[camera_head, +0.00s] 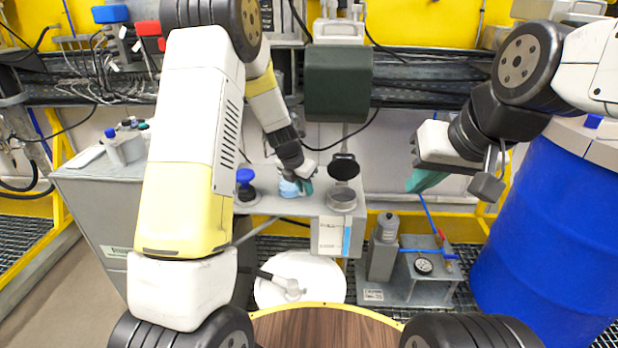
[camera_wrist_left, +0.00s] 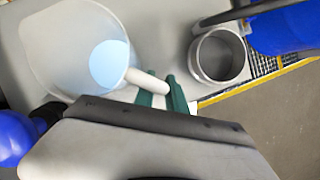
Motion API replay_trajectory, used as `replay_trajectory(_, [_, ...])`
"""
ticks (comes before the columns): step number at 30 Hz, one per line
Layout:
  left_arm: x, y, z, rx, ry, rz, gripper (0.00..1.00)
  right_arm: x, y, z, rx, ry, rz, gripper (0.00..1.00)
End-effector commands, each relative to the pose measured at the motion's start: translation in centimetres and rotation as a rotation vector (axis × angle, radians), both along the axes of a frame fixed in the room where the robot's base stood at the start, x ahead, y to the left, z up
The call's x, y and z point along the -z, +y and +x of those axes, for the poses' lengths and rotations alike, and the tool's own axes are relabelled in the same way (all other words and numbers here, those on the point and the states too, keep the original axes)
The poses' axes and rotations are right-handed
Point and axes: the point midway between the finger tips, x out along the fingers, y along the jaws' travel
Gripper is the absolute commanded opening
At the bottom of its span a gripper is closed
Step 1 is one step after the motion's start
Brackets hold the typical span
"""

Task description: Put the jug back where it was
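The jug (camera_head: 288,188) is small and pale with light blue contents, over the grey bench ledge by the blue-capped container. In the left wrist view the jug (camera_wrist_left: 80,50) is translucent, with a white handle pointing at my fingers. My left gripper (camera_head: 306,187) is at the jug's right side; its green fingertips (camera_wrist_left: 161,97) stand close together with the handle between them, and they look shut on it. Whether the jug's base touches the ledge is unclear. My right gripper (camera_head: 425,181) hangs away from the bench at the right, its teal fingers seen from the side; its opening is unclear.
A grey cup (camera_head: 341,200) with a raised black lid stands just right of the jug; it also shows in the wrist view (camera_wrist_left: 219,57). A blue-capped container (camera_head: 246,187) is left. A dark green block (camera_head: 338,82) hangs above. A blue drum (camera_head: 545,225) is right.

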Motion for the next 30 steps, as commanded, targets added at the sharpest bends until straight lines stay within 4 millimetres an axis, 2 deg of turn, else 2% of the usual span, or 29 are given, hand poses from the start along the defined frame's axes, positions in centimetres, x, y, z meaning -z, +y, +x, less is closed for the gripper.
replay_trajectory(1, [0.0,0.0,0.0,0.0,0.0,0.0,0.28,0.0,0.0,0.0,0.0,0.0,0.0,0.0])
replay_trajectory(2, [0.0,0.0,0.0,0.0,0.0,0.0,0.34,0.0,0.0,0.0,0.0,0.0,0.0,0.0])
replay_trajectory(9, [-0.1,0.0,0.0,0.0,0.0,0.0,0.34,0.0,0.0,0.0,0.0,0.0,0.0,0.0])
replay_trajectory(13, [-0.8,0.1,-0.2,0.001,-0.001,0.0,0.34,0.0,0.0,0.0,0.0,0.0,0.0,0.0])
replay_trajectory(17, [-2.9,0.5,-0.9,0.001,-0.004,-0.001,0.34,0.0,0.0,0.0,0.0,0.0,0.0,0.0])
replay_trajectory(24, [-7.6,1.6,-2.7,0.002,-0.004,-0.001,0.34,0.0,0.0,0.0,0.0,0.0,0.0,0.0])
replay_trajectory(30, [-10.4,2.2,-3.7,0.002,-0.002,0.0,0.34,0.0,0.0,0.0,0.0,0.0,0.0,0.0])
